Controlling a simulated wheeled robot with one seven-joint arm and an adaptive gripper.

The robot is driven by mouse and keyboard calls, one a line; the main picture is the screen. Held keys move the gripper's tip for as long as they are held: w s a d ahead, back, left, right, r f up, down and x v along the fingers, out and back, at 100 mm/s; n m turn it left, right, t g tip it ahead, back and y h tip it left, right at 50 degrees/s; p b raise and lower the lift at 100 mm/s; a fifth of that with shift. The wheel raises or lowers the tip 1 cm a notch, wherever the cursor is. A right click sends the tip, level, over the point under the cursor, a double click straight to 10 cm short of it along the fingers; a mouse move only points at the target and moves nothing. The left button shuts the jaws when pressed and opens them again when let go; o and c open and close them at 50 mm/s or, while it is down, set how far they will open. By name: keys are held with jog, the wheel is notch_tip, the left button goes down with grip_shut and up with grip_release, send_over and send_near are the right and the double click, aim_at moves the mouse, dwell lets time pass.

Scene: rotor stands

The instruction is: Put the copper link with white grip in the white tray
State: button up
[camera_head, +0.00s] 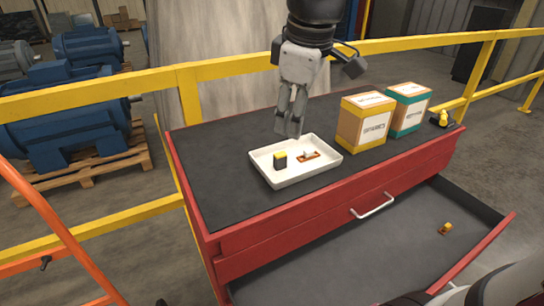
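The white tray (300,176) sits on the dark top of the red cabinet. A copper link with a white grip (308,155) lies inside the tray, right of its middle. My gripper (288,130) points down over the tray's back edge, behind and a little left of the link, and looks apart from it. Nothing shows between its fingers. The fingers look close together, but the angle does not show whether they are open or shut.
A black block with a yellow top (280,161) stands in the tray, left of the link. A yellow box (366,122) and a green box (406,108) stand right. A yellow-and-black item (441,119) lies beyond. The open drawer (350,265) holds a small yellow-gripped piece (445,229).

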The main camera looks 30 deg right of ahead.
jog(key=s+a+f+m+t, duration=0.1)
jog(key=s+a+m, duration=0.2)
jog(key=s, duration=0.3)
jog(key=s+a+f+m+t, duration=0.1)
jog(key=s+a+f+m, duration=0.1)
jog(key=s+m, duration=0.3)
jog(key=shift+s+a+f+y, duration=0.25)
jog(key=shift+s+a+y, duration=0.05)
jog(key=shift+s+a, duration=0.2)
jog(key=shift+d, duration=0.1)
